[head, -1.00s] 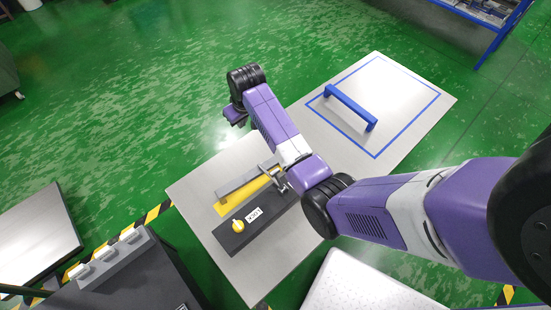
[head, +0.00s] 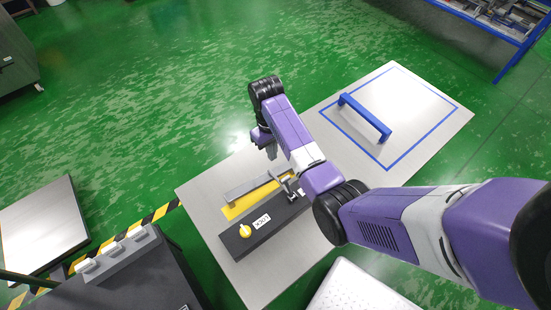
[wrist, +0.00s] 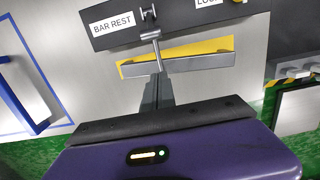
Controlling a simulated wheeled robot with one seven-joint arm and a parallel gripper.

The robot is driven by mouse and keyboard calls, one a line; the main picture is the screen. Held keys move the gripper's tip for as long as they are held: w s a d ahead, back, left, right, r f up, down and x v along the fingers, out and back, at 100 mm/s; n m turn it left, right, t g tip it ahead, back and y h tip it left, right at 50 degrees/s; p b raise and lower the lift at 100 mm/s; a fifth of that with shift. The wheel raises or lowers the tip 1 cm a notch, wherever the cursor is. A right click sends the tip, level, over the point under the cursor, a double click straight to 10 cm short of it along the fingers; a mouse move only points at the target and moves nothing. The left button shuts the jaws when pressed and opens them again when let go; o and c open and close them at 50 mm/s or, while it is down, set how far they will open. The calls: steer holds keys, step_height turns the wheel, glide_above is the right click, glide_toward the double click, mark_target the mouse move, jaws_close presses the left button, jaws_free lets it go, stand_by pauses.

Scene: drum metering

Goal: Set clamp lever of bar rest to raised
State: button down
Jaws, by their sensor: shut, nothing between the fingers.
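The bar rest is a dark block (wrist: 178,18) with a white "BAR REST" label (wrist: 112,24). Its clamp lever (wrist: 155,46) is a small metal T-shaped handle with a rod that reaches across the grey bar (wrist: 195,64). In the head view the lever (head: 289,187) shows beside my arm. My gripper (wrist: 156,84) is shut and empty. In the wrist view its fingertips appear close to the lever's rod end; I cannot tell whether they touch. In the head view my gripper (head: 271,151) is partly hidden by my wrist, beyond the bar.
A yellow strip (head: 232,211) lies beneath the bar, and a yellow knob (head: 245,231) sits on the block. A blue handle (head: 365,117) stands on the plate inside a blue outline. A dark cabinet (head: 120,285) with pale switches is at lower left. Green floor lies beyond.

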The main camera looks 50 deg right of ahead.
glide_above(278, 180)
steer(key=w, duration=0.2)
steer(key=f, duration=0.8)
steer(key=shift+w+d+f, duration=0.2)
steer(key=shift+d, duration=0.05)
steer(key=shift+s+a+r+p, duration=0.15)
steer(key=shift+s+r+p, duration=0.25)
steer(key=shift+s, duration=0.2)
steer(key=shift+s+a+r+p, duration=0.15)
steer(key=shift+s+r+p, duration=0.15)
steer(key=shift+s, duration=0.25)
steer(key=shift+s+a+r+p, duration=0.1)
steer(key=shift+s+a+p, duration=0.15)
steer(key=shift+s, duration=0.35)
